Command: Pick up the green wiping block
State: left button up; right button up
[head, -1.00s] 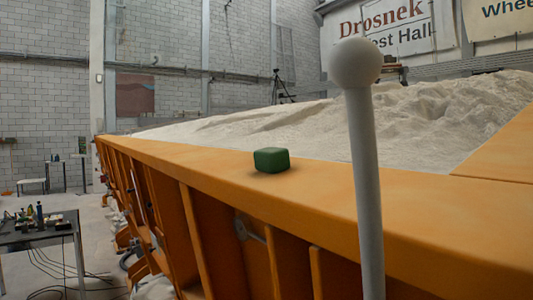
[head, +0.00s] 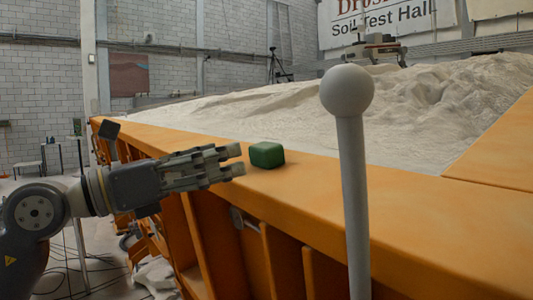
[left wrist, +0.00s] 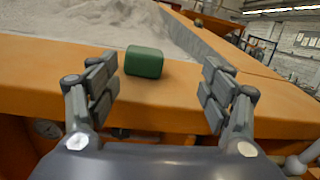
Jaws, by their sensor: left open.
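The green wiping block (head: 267,155) rests on the orange rim (head: 330,187) of the sandbed. My left gripper (head: 240,160) comes in from the left, just left of the block in the head view, with its fingers pointing at it. In the left wrist view the green block (left wrist: 144,61) lies beyond the open fingers of my left gripper (left wrist: 160,85), nearer the left finger. The fingers are apart and hold nothing. I see no contact with the block. My right gripper is not in view.
A white post with a ball top (head: 347,92) stands in front of the rim, right of the block. Pale sand (head: 410,110) fills the bed behind the rim. The rim top beside the block is clear.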

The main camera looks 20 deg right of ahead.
aim_at(264, 145)
pick_arm(q)
jog(key=w+d, duration=0.1)
jog(key=w+d+y+p, duration=0.1)
jog(key=d, duration=0.1)
jog(key=w+d+t+y+p, duration=0.1)
jog(key=shift+w+d+r+m, duration=0.1)
jog(key=shift+d+r+m, duration=0.1)
jog(key=shift+d+m, duration=0.15)
jog(key=shift+w+d+p, duration=0.15)
jog(key=shift+d+p, duration=0.1)
jog(key=shift+p, duration=0.1)
jog(key=d+p, duration=0.1)
jog(key=d+r+p, duration=0.1)
jog(key=p, duration=0.1)
jog(key=shift+w+d+r, duration=0.3)
jog(key=shift+w, duration=0.05)
jog(key=shift+w+d+f+p, duration=0.15)
jog(key=shift+w+d+p, duration=0.1)
jog(key=shift+d, duration=0.25)
jog(key=shift+w+d+f+p, duration=0.1)
jog(key=shift+d+p, duration=0.15)
jog(key=shift+d, duration=0.25)
jog(key=shift+w+d+f, duration=0.1)
jog(key=shift+d, duration=0.1)
jog(key=shift+a, duration=0.1)
